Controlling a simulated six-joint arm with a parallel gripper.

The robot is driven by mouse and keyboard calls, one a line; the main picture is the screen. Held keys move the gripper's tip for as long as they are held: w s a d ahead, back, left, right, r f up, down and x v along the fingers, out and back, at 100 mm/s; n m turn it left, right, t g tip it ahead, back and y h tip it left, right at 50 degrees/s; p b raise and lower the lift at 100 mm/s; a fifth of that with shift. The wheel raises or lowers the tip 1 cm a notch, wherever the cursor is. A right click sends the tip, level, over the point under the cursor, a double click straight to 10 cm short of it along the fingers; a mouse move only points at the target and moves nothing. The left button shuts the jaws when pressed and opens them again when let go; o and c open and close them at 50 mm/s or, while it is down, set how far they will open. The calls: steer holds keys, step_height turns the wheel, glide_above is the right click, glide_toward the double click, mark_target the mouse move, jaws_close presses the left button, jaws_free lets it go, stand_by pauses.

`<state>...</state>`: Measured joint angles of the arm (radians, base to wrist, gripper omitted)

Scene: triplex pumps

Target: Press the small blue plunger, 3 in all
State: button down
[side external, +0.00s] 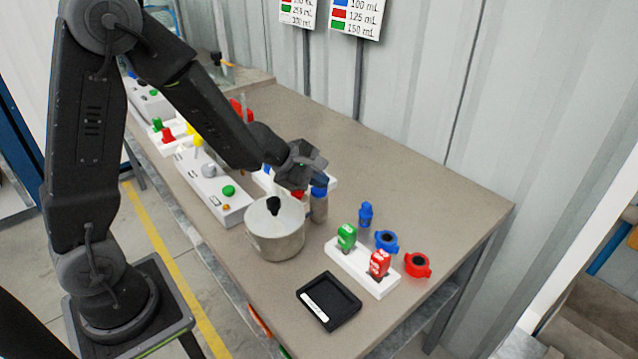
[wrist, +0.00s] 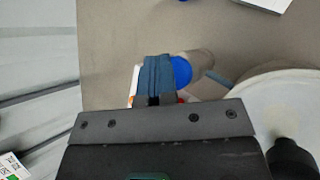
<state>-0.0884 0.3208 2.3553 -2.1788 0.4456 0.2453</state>
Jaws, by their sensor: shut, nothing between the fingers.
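A round bright blue top (side external: 319,191) sits on an upright grey cylinder (side external: 319,209) at the right end of a white pump base (side external: 330,181). In the wrist view the blue top (wrist: 183,72) shows just right of my fingers. My gripper (side external: 318,179) is shut and empty, its dark blue fingertips (wrist: 156,77) pointing down close to the blue top. I cannot tell whether they touch it. A red part (side external: 298,194) and another small blue part (side external: 267,169) of this pump are partly hidden by my gripper. Which blue part is the small plunger is not clear.
A metal pot (side external: 275,242) with a black-tipped part over it stands close to my gripper. A white block with green and red pieces (side external: 362,268), blue (side external: 386,241) and red (side external: 417,265) rings, and a black tray (side external: 328,301) lie nearer. Other pumps (side external: 211,190) stand left.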

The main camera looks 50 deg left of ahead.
steer(key=shift+r, duration=1.35)
steer(key=shift+r, duration=0.1)
steer(key=shift+r, duration=2.4)
steer(key=shift+r, duration=0.1)
stand_by(0.4)
steer(key=shift+r, duration=1.85)
steer(key=shift+f, duration=0.1)
glide_above(319, 190)
steer(key=shift+s+f, duration=0.1)
steer(key=shift+f, duration=4.25)
